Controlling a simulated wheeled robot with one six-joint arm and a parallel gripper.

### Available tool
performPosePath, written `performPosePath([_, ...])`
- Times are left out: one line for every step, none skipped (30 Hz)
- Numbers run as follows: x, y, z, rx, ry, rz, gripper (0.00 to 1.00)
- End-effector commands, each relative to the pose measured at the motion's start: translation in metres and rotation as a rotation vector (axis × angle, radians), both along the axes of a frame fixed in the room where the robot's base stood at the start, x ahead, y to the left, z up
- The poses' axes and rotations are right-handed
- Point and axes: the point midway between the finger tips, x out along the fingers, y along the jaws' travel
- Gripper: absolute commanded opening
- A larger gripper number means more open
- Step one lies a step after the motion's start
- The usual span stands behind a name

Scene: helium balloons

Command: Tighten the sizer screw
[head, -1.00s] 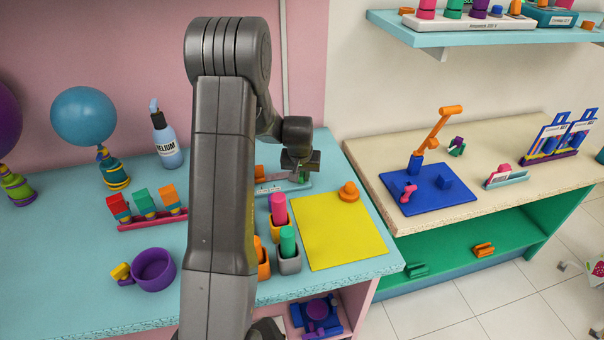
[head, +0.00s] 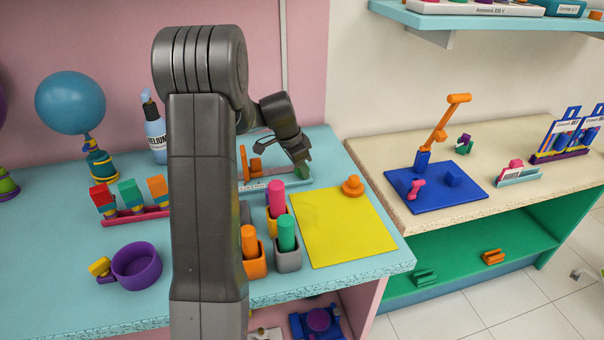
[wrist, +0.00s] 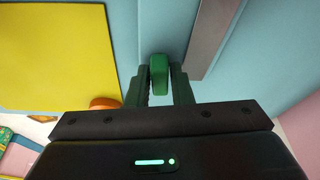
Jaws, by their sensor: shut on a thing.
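In the wrist view the gripper (wrist: 160,88) is shut on the green screw (wrist: 159,72), with a dark green finger on each side. How far the screw is turned cannot be told. My arm stands in front of part of the counter in the head view.
The yellow mat (head: 343,228) and an orange knobbed piece (head: 352,186) lie right of the sizer. Cups with pink, green and orange pegs (head: 286,233) stand in front. A helium bottle (head: 156,133), balloon (head: 70,103) and purple cup (head: 137,266) are left.

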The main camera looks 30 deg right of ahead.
Motion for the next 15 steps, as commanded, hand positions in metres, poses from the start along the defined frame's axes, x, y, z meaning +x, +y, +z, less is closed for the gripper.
performPosePath([0.0016, -0.0004, -0.0023, -0.001, -0.002, -0.062, 0.0])
performPosePath([0.0006, -0.0002, 0.0005, -0.001, -0.001, -0.052, 0.26])
performPosePath([0.0005, -0.0002, 0.0009, 0.0, -0.001, -0.049, 0.34])
performPosePath([0.0005, -0.0002, 0.0009, 0.0, -0.001, -0.049, 0.37])
performPosePath([0.0006, -0.0002, 0.0009, 0.0, -0.002, -0.047, 0.37])
performPosePath([0.0008, -0.0002, 0.0009, 0.0, -0.003, -0.047, 0.37])
performPosePath([0.0009, -0.0003, 0.001, 0.0, -0.003, -0.047, 0.37])
performPosePath([0.001, -0.0003, 0.0011, -0.001, -0.003, -0.047, 0.37])
performPosePath([0.0011, -0.0003, 0.0011, -0.001, -0.004, -0.046, 0.37])
performPosePath([0.0013, -0.0004, 0.0012, -0.001, -0.004, -0.046, 0.37])
performPosePath([0.0014, -0.0004, 0.0012, -0.002, -0.005, -0.046, 0.37])
performPosePath([0.0015, -0.0004, 0.0013, -0.002, -0.005, -0.046, 0.37])
performPosePath([0.0015, -0.0004, 0.0013, -0.002, -0.005, -0.046, 0.37])
performPosePath([0.0016, -0.0004, 0.0014, -0.002, -0.005, -0.044, 0.37])
performPosePath([0.0017, -0.0004, 0.0016, -0.002, -0.005, -0.044, 0.37])
